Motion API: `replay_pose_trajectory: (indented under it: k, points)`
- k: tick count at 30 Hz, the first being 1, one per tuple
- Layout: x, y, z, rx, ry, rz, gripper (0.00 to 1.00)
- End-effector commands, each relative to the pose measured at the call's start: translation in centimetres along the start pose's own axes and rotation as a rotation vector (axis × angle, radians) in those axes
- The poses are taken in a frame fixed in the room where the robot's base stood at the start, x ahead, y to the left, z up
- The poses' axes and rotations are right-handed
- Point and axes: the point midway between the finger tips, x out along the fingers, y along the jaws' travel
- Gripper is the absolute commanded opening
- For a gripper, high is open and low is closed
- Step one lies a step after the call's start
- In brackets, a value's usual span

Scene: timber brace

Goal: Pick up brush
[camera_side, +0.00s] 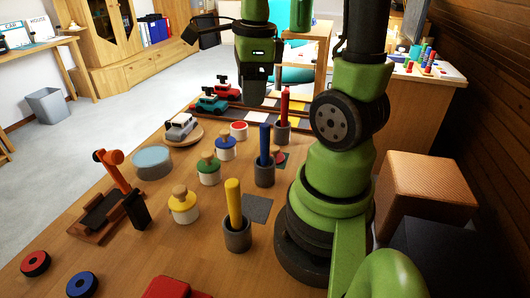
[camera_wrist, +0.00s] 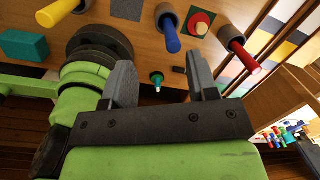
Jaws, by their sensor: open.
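No thing is plainly recognisable as a brush. Upright sticks stand in grey cups on the wooden table: a yellow stick (camera_side: 233,203), a blue stick (camera_side: 264,143) and a red stick (camera_side: 284,104). All three also show along the top of the wrist view: yellow (camera_wrist: 58,12), blue (camera_wrist: 172,38) and red (camera_wrist: 244,58). A small green item with a pale tip (camera_wrist: 157,79) shows between my fingers in the wrist view, apart from them. My gripper (camera_side: 258,101) is raised above the table's far part, left of the red stick. Its jaws (camera_wrist: 159,65) are open and empty.
Knobbed pots in yellow (camera_side: 184,209), green (camera_side: 208,173) and blue (camera_side: 225,149) stand left of the cups. Toy cars (camera_side: 210,104), a round blue-topped tub (camera_side: 152,161) and a wooden stand with an orange arm (camera_side: 112,195) are farther left. Red and blue rings lie at front left.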

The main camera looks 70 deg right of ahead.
Motion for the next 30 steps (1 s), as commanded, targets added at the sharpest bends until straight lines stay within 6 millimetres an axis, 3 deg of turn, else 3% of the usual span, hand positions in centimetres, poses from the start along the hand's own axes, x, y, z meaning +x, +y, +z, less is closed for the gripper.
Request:
replay_pose_trajectory:
  k: [3, 7, 30]
  points:
    - [1.4, -1.1, -1.5, 0.285, 0.056, 0.043, 0.53]
    - [2.2, -1.5, -2.4, 0.441, 0.087, 0.058, 0.53]
    - [10.3, -1.6, -3.5, 0.471, 0.094, 0.064, 0.53]
